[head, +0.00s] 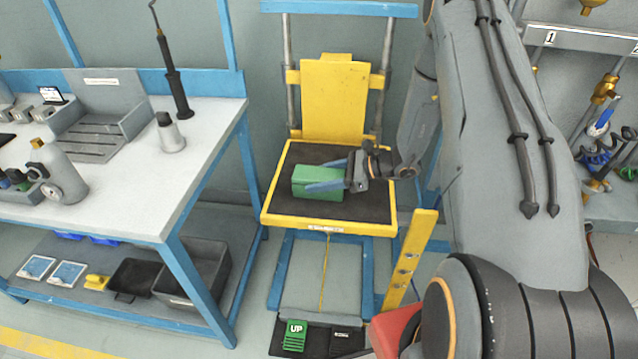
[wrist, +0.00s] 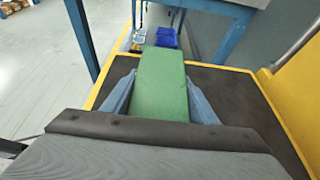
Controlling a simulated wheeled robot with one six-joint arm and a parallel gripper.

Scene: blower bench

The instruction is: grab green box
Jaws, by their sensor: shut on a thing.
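The green box (head: 318,182) is on the black mat of the yellow-edged lift platform (head: 345,229), at its left-middle part. My gripper (head: 327,173) reaches in from the right with its blue fingers along the box, shut on it. In the wrist view the green box (wrist: 160,85) lies between the two blue fingers (wrist: 162,100), one on each side. I cannot tell whether the box touches the mat or is slightly raised.
A yellow back plate (head: 334,100) and grey posts rise behind the platform. A white-topped workbench (head: 200,135) with tools stands at the left. A yellow upright with holes (head: 409,262) stands at the platform's front right. The mat is bare around the box.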

